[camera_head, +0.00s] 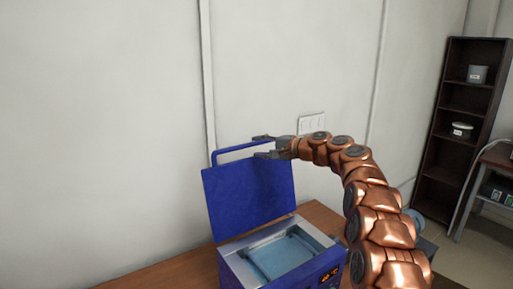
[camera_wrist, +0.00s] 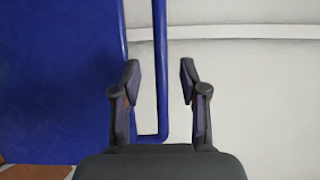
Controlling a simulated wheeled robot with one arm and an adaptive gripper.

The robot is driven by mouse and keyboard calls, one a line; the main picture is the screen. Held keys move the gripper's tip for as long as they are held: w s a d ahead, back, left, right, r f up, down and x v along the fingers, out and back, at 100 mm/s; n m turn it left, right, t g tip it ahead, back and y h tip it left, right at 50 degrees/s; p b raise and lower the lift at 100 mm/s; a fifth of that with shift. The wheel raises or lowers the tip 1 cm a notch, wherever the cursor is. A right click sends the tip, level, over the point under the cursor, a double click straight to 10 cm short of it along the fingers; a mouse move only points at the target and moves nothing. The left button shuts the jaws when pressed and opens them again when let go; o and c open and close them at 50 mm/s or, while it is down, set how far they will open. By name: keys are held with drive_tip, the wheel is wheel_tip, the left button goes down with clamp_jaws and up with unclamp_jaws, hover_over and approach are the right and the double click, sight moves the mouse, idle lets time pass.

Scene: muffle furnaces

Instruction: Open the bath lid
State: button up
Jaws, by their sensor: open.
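The blue bath lid (camera_head: 250,195) stands raised, nearly upright, at the back of the bath (camera_head: 279,254) in the head view. The bath below it is uncovered and shows bluish liquid inside. The lid's bar handle (camera_head: 240,149) runs along its upper edge. My gripper (camera_head: 259,147) is at the right end of this handle with its fingers apart. In the wrist view the lid (camera_wrist: 60,80) fills the left side, and the handle (camera_wrist: 160,60) passes between the spread fingers of my gripper (camera_wrist: 160,82). I see no finger closed on it.
The bath stands on a brown wooden table (camera_head: 315,215) near a white wall. A wall switch plate (camera_head: 312,123) is behind my gripper. A dark shelf (camera_head: 465,115) with containers stands at the right. The space left of the lid is clear.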

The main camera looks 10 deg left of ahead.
drive_tip(key=v, duration=0.8)
drive_tip(key=shift+d, duration=0.4)
drive_tip(key=shift+s, duration=0.1)
